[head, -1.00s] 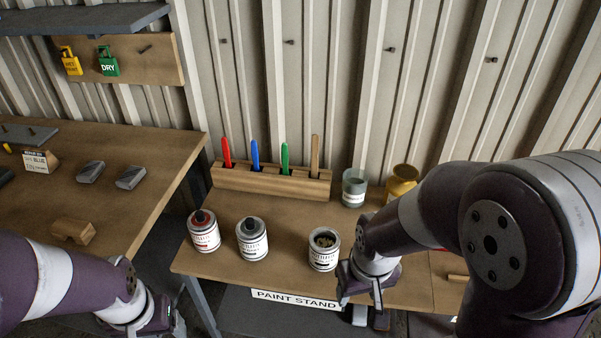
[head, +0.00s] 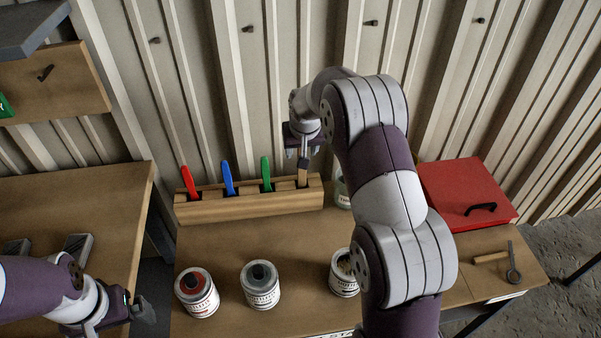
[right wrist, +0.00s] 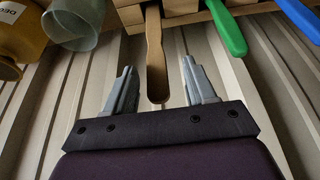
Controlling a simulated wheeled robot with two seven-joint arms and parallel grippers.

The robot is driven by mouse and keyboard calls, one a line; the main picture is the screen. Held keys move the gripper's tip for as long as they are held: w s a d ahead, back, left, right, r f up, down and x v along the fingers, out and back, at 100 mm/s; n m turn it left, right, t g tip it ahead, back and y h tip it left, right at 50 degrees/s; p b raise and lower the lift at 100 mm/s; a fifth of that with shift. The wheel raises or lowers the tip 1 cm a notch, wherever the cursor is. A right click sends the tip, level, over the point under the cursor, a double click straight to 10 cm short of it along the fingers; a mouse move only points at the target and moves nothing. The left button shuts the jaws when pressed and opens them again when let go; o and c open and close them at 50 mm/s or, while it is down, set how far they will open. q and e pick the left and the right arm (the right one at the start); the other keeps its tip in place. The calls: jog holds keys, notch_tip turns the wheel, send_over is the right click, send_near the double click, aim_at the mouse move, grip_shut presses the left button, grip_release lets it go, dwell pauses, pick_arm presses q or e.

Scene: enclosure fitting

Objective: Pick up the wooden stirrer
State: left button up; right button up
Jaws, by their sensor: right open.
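The wooden stirrer (head: 303,172) stands upright in the right-end slot of the wooden rack (head: 245,209). In the right wrist view the stirrer (right wrist: 155,55) reaches down between the two open fingers of my right gripper (right wrist: 157,90), apart from both. In the head view my right gripper (head: 303,150) is at the stirrer's upper end, and the arm partly blocks the view. My left gripper (head: 130,308) is at the lower left, far from the rack; its fingers are not clear enough to judge.
Red (head: 191,183), blue (head: 228,178) and green (head: 266,173) handled tools stand in the same rack. Paint cans (head: 260,288) stand in front. A glass jar (right wrist: 75,22) is beside the rack. A red lidded box (head: 467,190) is at the right. The corrugated wall rises close behind.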

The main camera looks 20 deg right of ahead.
aim_at(302, 174)
jog(key=x, duration=0.4)
jog(key=shift+d, duration=0.15)
jog(key=shift+s+r, duration=0.15)
jog(key=shift+s, duration=0.05)
jog(key=c, duration=0.7)
grip_shut()
pick_arm(q)
jog(key=shift+s+r, duration=0.25)
jog(key=shift+r, duration=0.2)
